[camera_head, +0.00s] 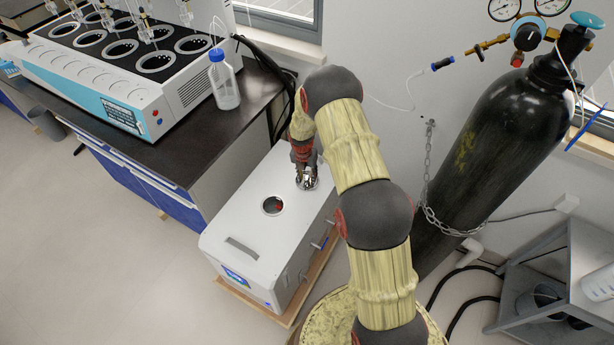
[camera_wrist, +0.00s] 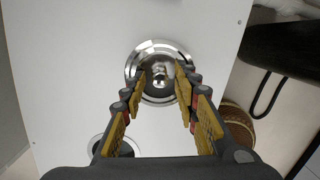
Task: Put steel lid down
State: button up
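The steel lid (camera_head: 309,183) is a shiny round disc with a small knob. It appears to lie flat on the white top of the box-shaped bath (camera_head: 247,221), near its back right edge, and it also shows in the wrist view (camera_wrist: 151,49). The round opening (camera_head: 272,205) in the top is uncovered, left and in front of the lid. My gripper (camera_wrist: 160,78) is directly above the lid, pointing down. Its fingers are spread on both sides of the knob, with visible gaps between the knob and the fingertips. In the head view my gripper partly hides the lid.
A dark bench (camera_head: 178,139) with a multi-position distiller (camera_head: 128,76) and a blue-capped bottle (camera_head: 224,84) stands left. A black gas cylinder (camera_head: 493,140) is chained at the right. A grey cart (camera_head: 550,275) stands at the lower right. Bare box top lies around the opening.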

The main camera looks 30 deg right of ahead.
jog(key=shift+r, duration=0.1)
notch_tip(320, 180, up, 12)
jog(key=a+p, duration=0.2)
jog(key=p, duration=0.2)
notch_tip(320, 180, up, 14)
jog(key=m+t, duration=0.1)
jog(key=m, duration=0.4)
send_over(305, 183)
jog(key=s+a, duration=0.2)
jog(key=a, duration=0.1)
jog(key=s+a+r+m+t, duration=0.1)
jog(key=s+a+r+m, duration=0.1)
jog(key=s+r+m, duration=0.35)
jog(key=s+a+r+m, duration=0.2)
jog(key=s+a+r, duration=0.1)
jog(key=r, duration=0.6)
jog(key=s+a+r+m+t, duration=0.1)
jog(key=s+a+r+m, duration=0.1)
jog(key=s+m, duration=0.3)
jog(key=s+a+r+m+t, duration=0.1)
jog(key=s+r+m, duration=0.3)
jog(key=s, duration=0.7)
jog(key=s+a+r+m+t+y, duration=0.1)
jog(key=s+a+r+m, duration=0.2)
jog(key=s, duration=0.5)
jog(key=r+m, duration=0.1)
jog(key=m, duration=0.1)
jog(key=shift+s+a+r+m, duration=0.2)
jog(key=shift+a+m, duration=0.15)
